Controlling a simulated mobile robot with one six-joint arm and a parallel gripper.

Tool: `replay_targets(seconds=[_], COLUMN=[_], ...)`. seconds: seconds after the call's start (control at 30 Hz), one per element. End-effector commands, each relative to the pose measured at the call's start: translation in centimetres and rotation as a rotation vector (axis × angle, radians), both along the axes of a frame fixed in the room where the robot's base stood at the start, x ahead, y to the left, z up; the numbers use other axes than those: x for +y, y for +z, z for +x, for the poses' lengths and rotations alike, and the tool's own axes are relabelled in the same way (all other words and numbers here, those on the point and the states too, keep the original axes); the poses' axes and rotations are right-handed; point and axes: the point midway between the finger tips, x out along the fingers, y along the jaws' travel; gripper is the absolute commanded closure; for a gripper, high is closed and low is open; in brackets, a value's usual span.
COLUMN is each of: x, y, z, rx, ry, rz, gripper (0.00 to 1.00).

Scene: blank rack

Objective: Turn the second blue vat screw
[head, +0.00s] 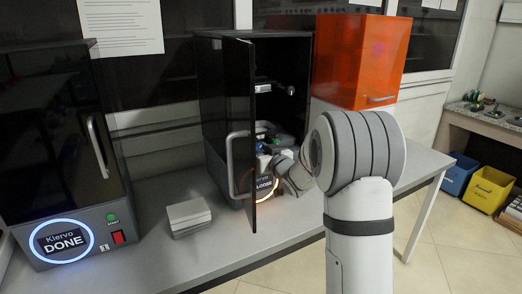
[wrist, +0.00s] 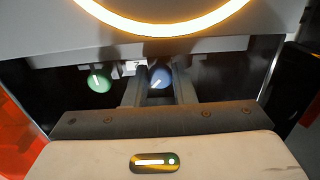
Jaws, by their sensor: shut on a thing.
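The blue vat screw (wrist: 158,78) shows in the wrist view as a round blue knob with a pale slanted line on its face. My gripper (wrist: 160,88) has a finger on each side of it and is shut on it. A green knob (wrist: 98,80) with an upright pale line sits to its left, apart from my fingers. In the head view my gripper (head: 272,160) reaches inside the open black machine (head: 215,90), above its orange-lit ring (head: 270,190). My gripper and arm hide part of the interior there, and the screw is too small to make out.
The machine's dark door (head: 240,150) stands open just left of my gripper. A second machine (head: 55,140) with a ring reading DONE stands at the left. A grey block (head: 188,215) lies between them on the bench. An orange box (head: 360,60) stands at the right.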

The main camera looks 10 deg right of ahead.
Motion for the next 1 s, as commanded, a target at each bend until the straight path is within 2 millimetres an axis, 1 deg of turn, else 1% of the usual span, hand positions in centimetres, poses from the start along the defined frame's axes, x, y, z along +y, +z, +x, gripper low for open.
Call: replay_targets(seconds=[0.03,0.1,0.3,0.47,0.67,1.0], x=[0.04,0.04,0.05,0.06,0.08,0.13], y=[-0.01,-0.01,0.00,0.02,0.04,0.15], z=[-0.01,-0.01,-0.01,-0.02,-0.02,-0.04], rx=[0.000,0.000,0.005,0.021,0.062,0.155], ry=[0.001,0.001,0.001,0.001,0.001,0.001], rz=[0.000,0.000,0.014,0.064,0.191,0.493], gripper=[0.95,0.99,0.99,1.00,1.00,1.00])
